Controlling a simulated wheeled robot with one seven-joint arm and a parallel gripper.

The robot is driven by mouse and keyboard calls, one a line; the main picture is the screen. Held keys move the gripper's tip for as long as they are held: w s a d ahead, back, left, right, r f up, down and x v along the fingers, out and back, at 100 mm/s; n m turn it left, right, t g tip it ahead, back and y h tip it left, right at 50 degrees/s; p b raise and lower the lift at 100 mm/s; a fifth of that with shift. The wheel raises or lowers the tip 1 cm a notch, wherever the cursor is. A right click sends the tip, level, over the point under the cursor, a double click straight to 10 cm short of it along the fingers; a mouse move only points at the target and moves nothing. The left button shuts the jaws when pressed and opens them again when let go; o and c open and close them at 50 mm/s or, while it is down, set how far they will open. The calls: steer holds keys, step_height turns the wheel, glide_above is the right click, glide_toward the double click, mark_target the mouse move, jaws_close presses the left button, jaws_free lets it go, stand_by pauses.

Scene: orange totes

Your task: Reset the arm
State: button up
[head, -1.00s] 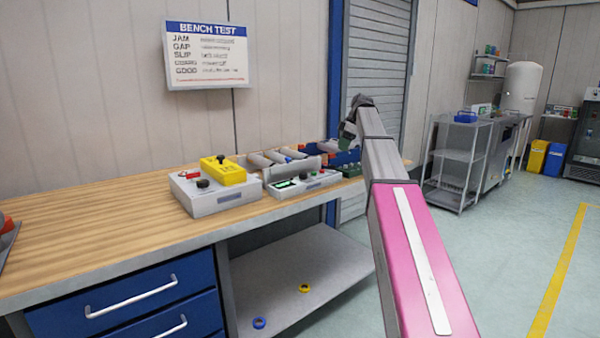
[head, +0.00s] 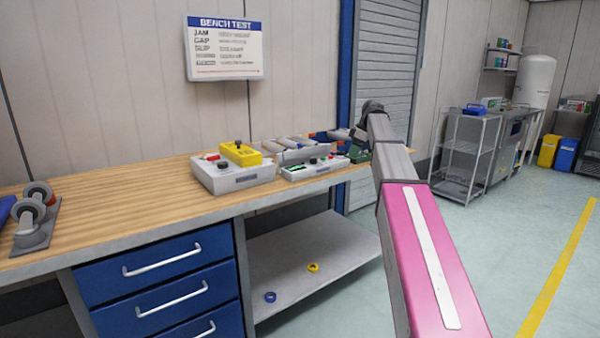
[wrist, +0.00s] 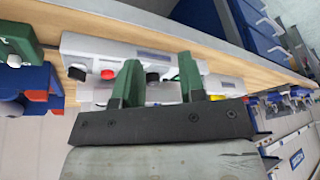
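My arm (head: 431,255), pink with a grey forward section, reaches forward and left past the bench's right end in the head view. I cannot make out its fingertips clearly there. In the wrist view my gripper (wrist: 158,75) shows two green fingers set well apart on a dark plate. Nothing is held between them. Beyond the fingers lie a grey box (wrist: 115,52) with black and red knobs and the wooden bench edge. I cannot tell the exact distance from the fingers to the box.
The wooden bench (head: 110,198) carries a grey control box (head: 235,178) with a yellow unit (head: 240,153), a second panel (head: 315,168) and caster wheels (head: 37,210). Blue and yellow rings lie on the lower shelf (head: 335,245). A metal cart (head: 465,155) stands right; floor there is clear.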

steer(key=s+a+f+m+h, duration=0.1)
steer(key=s+f+m, duration=0.2)
steer(key=s+f, duration=0.6)
steer(key=s+a+f+m+h, duration=0.1)
steer(key=s+f+m, duration=0.35)
steer(key=f, duration=0.75)
steer(key=s+a+f+m+h, duration=0.1)
steer(key=s+f+m, duration=0.2)
steer(key=s+f, duration=0.65)
steer(key=s+f+m+h, duration=0.1)
steer(key=s+f+m, duration=0.3)
steer(key=s+f, duration=0.6)
steer(key=shift+s+f+g, duration=0.3)
steer(key=shift+s, duration=0.7)
steer(key=shift+m, duration=0.25)
